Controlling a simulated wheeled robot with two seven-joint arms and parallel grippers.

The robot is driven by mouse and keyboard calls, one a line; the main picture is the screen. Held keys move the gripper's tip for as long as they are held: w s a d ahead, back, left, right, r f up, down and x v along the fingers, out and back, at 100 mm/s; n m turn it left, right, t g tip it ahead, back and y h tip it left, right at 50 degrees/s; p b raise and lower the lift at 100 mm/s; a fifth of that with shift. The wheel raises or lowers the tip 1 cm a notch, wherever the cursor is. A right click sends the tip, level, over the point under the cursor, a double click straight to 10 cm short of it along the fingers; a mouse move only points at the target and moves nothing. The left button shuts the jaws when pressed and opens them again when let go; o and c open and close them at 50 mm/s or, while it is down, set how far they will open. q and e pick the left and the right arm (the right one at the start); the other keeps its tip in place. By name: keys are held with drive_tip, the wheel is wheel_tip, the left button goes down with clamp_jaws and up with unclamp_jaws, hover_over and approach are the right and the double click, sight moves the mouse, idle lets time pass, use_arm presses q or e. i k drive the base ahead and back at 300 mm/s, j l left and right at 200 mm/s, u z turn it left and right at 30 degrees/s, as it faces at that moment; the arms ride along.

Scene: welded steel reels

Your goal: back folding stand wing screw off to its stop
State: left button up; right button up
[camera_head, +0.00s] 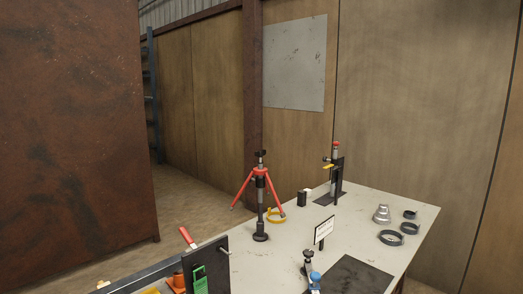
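A stand with red splayed legs and a dark column (260,190), which looks like the folding stand, is upright near the left edge of the pale table (285,250). Its dark top piece (260,154) sits above the red legs, and a round dark foot (260,236) is at the bottom. The wing screw is too small to pick out, so I cannot tell how it is set. Neither of my grippers is in view.
A tool post with red top (335,165) stands behind. A silver stepped piece (381,215) and dark rings (390,238) lie right. A white sign (324,230), blue-capped item (315,277), dark mat (350,275) and black panel (208,268) are in front. A rusty wall (70,140) fills the left.

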sight(259, 155)
drive_tip(key=i+l+u, duration=0.1)
drive_tip(key=i+l, duration=0.15)
drive_tip(key=i+l+u, duration=0.1)
drive_tip(key=i+l, duration=0.15)
drive_tip(key=l, duration=0.25)
drive_tip(key=i+l+u, duration=0.15)
drive_tip(key=l, duration=0.25)
drive_tip(key=i+l+u, duration=0.1)
drive_tip(key=i+l, duration=0.2)
drive_tip(key=l, duration=0.1)
